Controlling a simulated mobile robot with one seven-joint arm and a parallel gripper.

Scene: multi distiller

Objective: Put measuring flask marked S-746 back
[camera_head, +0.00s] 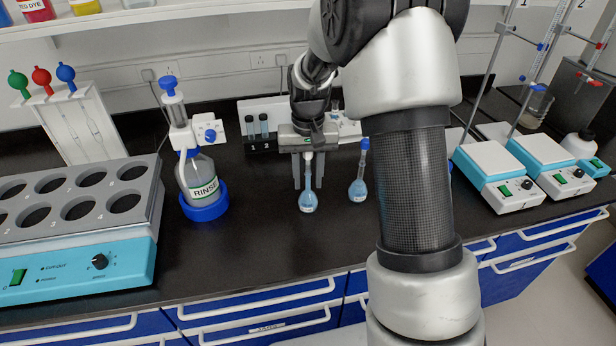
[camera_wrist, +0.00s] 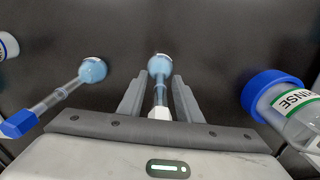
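A measuring flask with a white stopper and blue liquid (camera_head: 309,202) stands upright on the black bench. In the wrist view the same flask (camera_wrist: 159,68) has its neck between the fingers of my gripper (camera_wrist: 160,80). The fingers are open, with a gap on each side of the neck. In the head view my gripper (camera_head: 308,186) points down at this flask. A second flask with a blue stopper (camera_head: 358,189) stands just to its right; in the wrist view it (camera_wrist: 92,71) is on the left. I cannot read the mark on either flask.
A rinse bottle (camera_head: 198,180) in a blue ring stands left of my gripper and shows at right in the wrist view (camera_wrist: 290,105). A grey block with round holes (camera_head: 75,195) is further left. A small vial rack (camera_head: 262,140) is behind. Stirrer plates (camera_head: 497,170) stand at right.

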